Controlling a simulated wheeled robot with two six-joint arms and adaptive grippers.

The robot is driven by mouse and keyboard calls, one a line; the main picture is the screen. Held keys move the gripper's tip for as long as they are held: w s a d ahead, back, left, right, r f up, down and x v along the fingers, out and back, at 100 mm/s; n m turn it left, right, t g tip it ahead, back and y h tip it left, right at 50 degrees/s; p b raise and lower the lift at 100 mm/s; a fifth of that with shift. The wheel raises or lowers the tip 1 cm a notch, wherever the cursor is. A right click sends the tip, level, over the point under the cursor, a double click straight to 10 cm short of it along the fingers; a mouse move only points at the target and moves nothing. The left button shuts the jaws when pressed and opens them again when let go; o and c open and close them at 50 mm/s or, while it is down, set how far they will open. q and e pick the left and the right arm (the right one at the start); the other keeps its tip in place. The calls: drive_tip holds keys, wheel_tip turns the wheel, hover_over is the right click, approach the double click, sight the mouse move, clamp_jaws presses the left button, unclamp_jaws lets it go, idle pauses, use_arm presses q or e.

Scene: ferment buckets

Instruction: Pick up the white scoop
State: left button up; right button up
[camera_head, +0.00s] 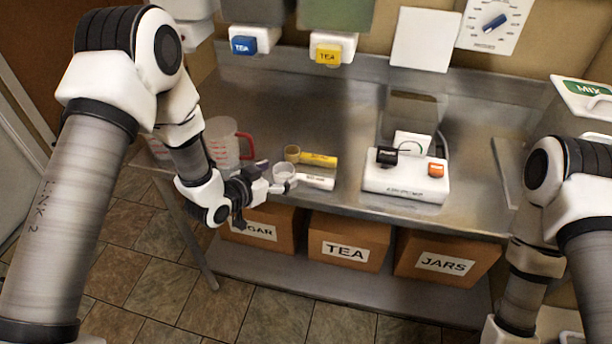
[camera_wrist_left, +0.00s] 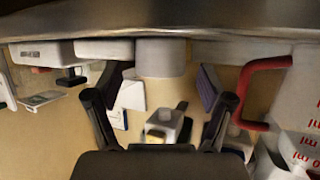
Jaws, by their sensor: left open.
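The white scoop (camera_head: 284,173) lies on the steel table near its front edge, its cup at the left and its handle pointing right. My left gripper (camera_head: 268,178) is open at the cup's left side, low over the table edge. In the left wrist view, which looks upside down, the scoop's pale cup (camera_wrist_left: 162,58) shows ahead between the spread fingers of the left gripper (camera_wrist_left: 158,88). I cannot tell whether a finger touches it. My right arm is at the lower right of the head view; its gripper is out of view.
A yellow scoop (camera_head: 318,160) lies just behind the white one. A clear jug with a red handle (camera_head: 243,143) stands close behind the left gripper. A white pump unit (camera_head: 405,183) sits to the right. Boxes, including TEA (camera_head: 347,240), stand on the shelf below.

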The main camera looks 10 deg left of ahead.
use_arm(q)
drive_tip(key=c, duration=1.1)
